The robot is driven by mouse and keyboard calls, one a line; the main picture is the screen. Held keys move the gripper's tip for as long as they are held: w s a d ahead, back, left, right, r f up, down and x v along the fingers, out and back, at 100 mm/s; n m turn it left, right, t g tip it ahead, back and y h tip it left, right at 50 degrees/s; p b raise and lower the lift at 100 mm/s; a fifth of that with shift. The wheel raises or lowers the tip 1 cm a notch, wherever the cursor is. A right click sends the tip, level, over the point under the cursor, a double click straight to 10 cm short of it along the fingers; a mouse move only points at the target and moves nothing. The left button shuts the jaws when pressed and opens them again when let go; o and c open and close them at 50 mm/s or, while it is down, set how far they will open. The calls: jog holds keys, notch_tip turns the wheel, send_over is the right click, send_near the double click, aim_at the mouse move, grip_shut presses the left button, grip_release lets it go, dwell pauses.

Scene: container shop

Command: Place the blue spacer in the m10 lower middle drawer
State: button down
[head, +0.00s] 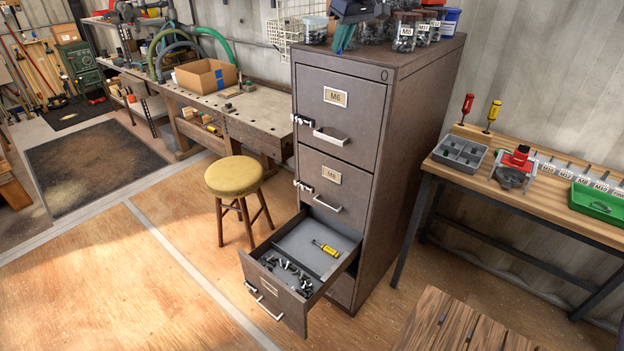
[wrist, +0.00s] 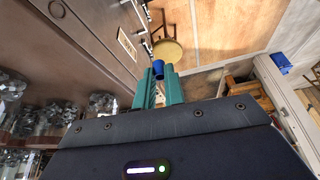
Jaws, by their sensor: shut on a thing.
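My gripper (head: 343,38) is above the front top of the grey cabinet (head: 425,110) in the head view, well above its open drawer. In the wrist view my teal fingers (wrist: 159,76) are shut on the blue spacer (wrist: 158,69), which shows between the fingertips. The drawers above, labelled M6 (head: 338,125) and M8 (head: 333,197), are shut.
Several jars, one marked M8 (head: 404,35), and a blue tub (head: 449,22) stand on the cabinet top. A yellow-topped stool (head: 233,177) stands left of the open drawer. A wooden bench (head: 535,205) is at the right.

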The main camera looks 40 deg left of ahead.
jog(key=s+a+f, duration=0.2)
jog(key=s, duration=0.1)
jog(key=m+t+h, duration=0.4)
jog(key=m+h, duration=0.1)
jog(key=m, duration=1.2)
send_over(319, 255)
jog(key=s, duration=0.2)
notch_tip(319, 255, down, 59)
jog(key=f, duration=2)
jog(key=shift+w, duration=0.3)
